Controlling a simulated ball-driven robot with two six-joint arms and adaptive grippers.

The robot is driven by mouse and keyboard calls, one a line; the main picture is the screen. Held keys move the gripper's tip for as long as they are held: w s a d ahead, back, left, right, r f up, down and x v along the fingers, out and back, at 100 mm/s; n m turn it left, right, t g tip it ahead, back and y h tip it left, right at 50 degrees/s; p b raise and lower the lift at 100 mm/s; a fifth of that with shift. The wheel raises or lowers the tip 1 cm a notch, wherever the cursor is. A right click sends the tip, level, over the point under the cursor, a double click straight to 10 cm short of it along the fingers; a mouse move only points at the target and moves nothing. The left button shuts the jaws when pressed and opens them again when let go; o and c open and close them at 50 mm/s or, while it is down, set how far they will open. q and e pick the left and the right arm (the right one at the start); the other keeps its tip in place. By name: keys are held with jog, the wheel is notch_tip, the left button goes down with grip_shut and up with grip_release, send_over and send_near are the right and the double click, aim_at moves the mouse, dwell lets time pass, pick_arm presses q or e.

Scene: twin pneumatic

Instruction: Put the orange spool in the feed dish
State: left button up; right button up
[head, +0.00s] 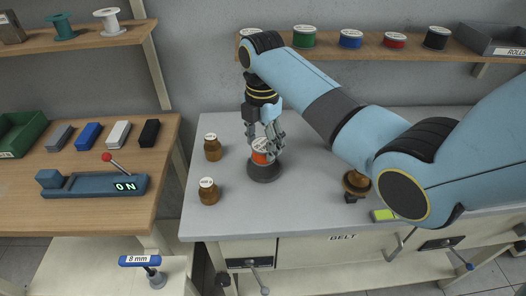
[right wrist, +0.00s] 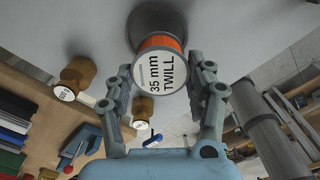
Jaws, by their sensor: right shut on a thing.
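A dark round dish (head: 264,174), which looks like the feed dish, stands on the grey table directly under the spool. It also shows behind the spool in the right wrist view (right wrist: 152,18). The spool is upright at the dish's top; I cannot tell whether it rests in it. My left gripper is not in view.
A blue device reading "ON" (head: 95,185) is on the wooden table. Several spools line the back shelf (head: 385,48).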

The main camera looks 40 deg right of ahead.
aim_at(264, 143)
jog(key=shift+w+d+f, duration=0.4)
jog(key=shift+d+f, duration=0.05)
notch_tip(264, 143, down, 4)
jog(key=shift+r, duration=0.25)
jog(key=shift+f, duration=0.2)
jog(key=o, duration=0.8)
jog(key=shift+f, duration=0.15)
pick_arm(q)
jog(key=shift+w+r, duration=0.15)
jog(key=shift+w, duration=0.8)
pick_arm(e)
jog(key=o, duration=0.4)
jog(key=shift+o, duration=0.2)
